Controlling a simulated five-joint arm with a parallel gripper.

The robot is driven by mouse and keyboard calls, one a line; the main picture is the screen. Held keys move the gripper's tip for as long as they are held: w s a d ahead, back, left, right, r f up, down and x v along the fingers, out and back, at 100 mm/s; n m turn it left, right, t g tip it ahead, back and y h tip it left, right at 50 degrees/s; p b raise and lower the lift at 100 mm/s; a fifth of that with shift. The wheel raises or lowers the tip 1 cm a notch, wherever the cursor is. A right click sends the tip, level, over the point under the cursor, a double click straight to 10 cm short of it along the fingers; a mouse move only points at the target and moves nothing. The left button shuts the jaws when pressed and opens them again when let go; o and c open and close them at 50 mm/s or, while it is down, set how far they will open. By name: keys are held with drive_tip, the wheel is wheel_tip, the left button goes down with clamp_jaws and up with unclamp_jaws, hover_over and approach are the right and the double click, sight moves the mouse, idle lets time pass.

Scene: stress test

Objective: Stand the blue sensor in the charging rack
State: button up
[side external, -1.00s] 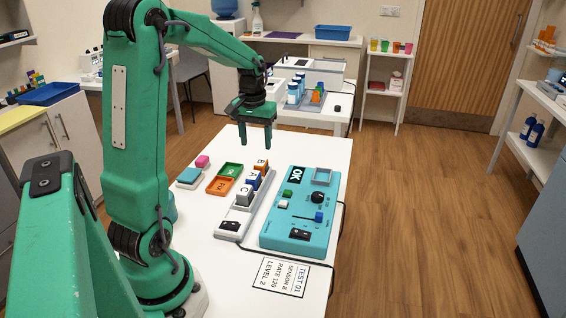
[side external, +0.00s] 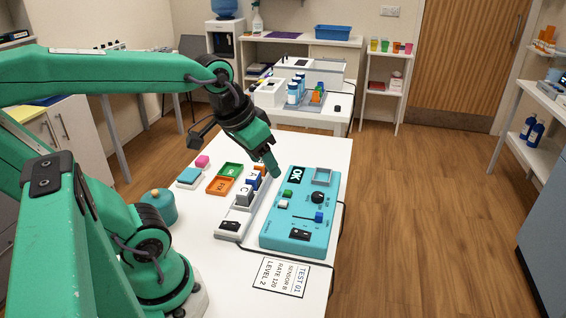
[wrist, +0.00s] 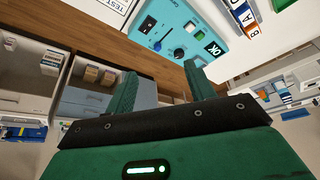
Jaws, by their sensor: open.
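The blue sensor (side external: 254,181) is a small blue block in the long pale grey rack (side external: 229,231), between an orange block (side external: 262,167) and a whitish block (side external: 242,198). My arm partly overlaps this area, and how the blue block is seated is too small to tell. In the wrist view, blue (wrist: 246,18) shows beside the letters B and A at the top edge. My gripper (side external: 274,170) is above the far end of the gap between rack and console, pointing down at a tilt. Its two fingers are apart and empty in the wrist view (wrist: 160,75).
A teal console (side external: 281,232) with knobs and an OK screen stands right of the rack. A printed card (side external: 282,278) lies in front.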

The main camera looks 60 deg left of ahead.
drive_tip(key=s+d, duration=0.1)
drive_tip(key=s+d+m, duration=0.1)
drive_tip(key=shift+s+d+f+t, duration=0.2)
drive_tip(key=shift+s+t, duration=0.1)
drive_tip(key=shift+t, duration=0.1)
idle(1.0)
